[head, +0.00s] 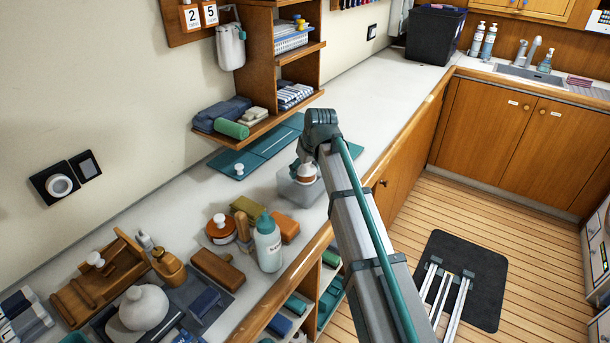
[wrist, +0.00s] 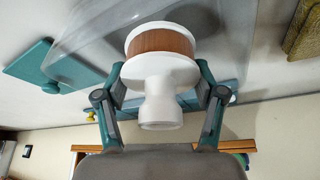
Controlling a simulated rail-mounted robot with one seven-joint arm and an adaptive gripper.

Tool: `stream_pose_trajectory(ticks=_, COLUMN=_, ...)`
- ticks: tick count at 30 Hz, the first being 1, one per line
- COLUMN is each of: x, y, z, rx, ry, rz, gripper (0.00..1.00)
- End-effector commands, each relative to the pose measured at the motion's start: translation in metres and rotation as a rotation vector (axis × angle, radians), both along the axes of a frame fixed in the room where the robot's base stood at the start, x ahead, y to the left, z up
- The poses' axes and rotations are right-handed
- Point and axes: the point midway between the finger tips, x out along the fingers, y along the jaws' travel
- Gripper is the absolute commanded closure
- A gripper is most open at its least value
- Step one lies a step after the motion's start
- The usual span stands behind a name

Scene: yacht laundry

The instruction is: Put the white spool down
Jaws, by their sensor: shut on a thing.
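The white spool (wrist: 157,76) has a brown-orange band of thread between white flanges and a narrower white neck. My gripper (wrist: 160,85) is shut on it, with one teal-and-grey finger on each side. In the head view the spool (head: 306,173) shows just left of my arm, at a clear box (head: 296,194) on the counter. The clear box also shows behind the spool in the wrist view (wrist: 90,38). I cannot tell whether the spool touches the box. My fingers are mostly hidden by the arm in the head view.
A teal board (head: 232,163) with a white knob lies left of the box, beneath a wooden shelf (head: 262,124).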

Motion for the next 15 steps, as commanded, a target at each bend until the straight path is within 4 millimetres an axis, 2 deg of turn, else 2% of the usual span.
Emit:
stream_pose_trajectory(ticks=8, x=0.012, y=0.0, z=-0.013, rx=0.0, ry=0.0, rz=0.001, gripper=0.72)
stream_pose_trajectory(ticks=10, x=0.017, y=-0.001, z=-0.019, rx=-0.001, ry=0.001, rz=0.0, gripper=0.72)
stream_pose_trajectory(ticks=15, x=0.015, y=-0.001, z=-0.042, rx=0.0, ry=0.001, rz=0.0, gripper=0.72)
